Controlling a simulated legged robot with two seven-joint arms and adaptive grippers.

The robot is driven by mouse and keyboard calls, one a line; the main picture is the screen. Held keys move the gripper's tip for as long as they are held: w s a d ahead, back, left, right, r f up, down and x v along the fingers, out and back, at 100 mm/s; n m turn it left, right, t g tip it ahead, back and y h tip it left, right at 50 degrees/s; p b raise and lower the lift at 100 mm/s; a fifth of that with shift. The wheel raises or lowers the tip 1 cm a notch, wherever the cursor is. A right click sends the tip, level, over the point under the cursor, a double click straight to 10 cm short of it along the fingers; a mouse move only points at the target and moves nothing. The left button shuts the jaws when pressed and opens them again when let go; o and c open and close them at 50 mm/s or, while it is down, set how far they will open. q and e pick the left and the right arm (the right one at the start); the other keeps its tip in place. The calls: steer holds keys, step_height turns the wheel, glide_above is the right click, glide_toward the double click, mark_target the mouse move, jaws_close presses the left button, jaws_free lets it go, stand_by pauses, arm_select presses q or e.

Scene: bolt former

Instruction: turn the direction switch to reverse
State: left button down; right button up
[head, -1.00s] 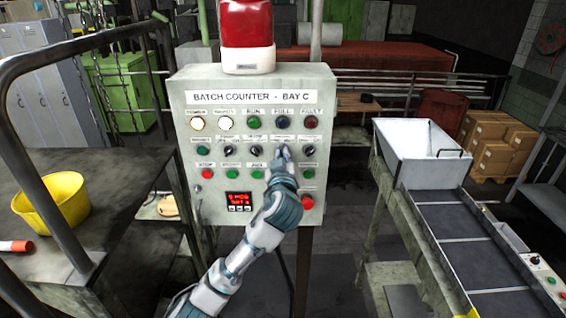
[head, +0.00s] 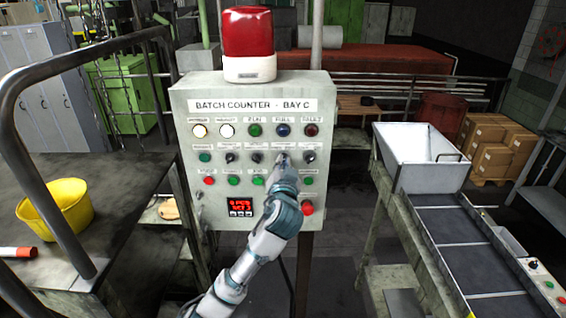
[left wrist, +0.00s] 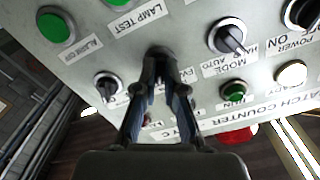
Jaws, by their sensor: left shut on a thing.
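The grey control panel (head: 181,122), headed "BATCH COUNTER - BAY C", stands in front of me. Its second row holds a green button and several black selector knobs. My left gripper (head: 283,162) reaches this row at the fourth column and covers the knob there. In the left wrist view my left gripper (left wrist: 162,80) has its fingers shut on a dark selector knob (left wrist: 160,53). The fingers hide most of the knob, so its pointing direction is unclear. I cannot read its label, so I cannot confirm that it is the direction switch. My right gripper is not in view.
Another black knob (head: 308,157) sits just right of my gripper, and a red button (head: 307,208) lies below. A red lamp (head: 248,32) tops the panel. A yellow bowl (head: 66,203) stands on the left bench. A conveyor with a white hopper (head: 415,172) stands at right.

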arm_select(q)
steer(key=shift+m, duration=0.4)
steer(key=c, duration=1.3)
jaws_free()
steer(key=shift+d, duration=0.1)
steer(key=shift+o, duration=0.2)
steer(key=s, duration=1.1)
steer(key=shift+s+d+f, duration=0.15)
steer(key=shift+s, duration=0.2)
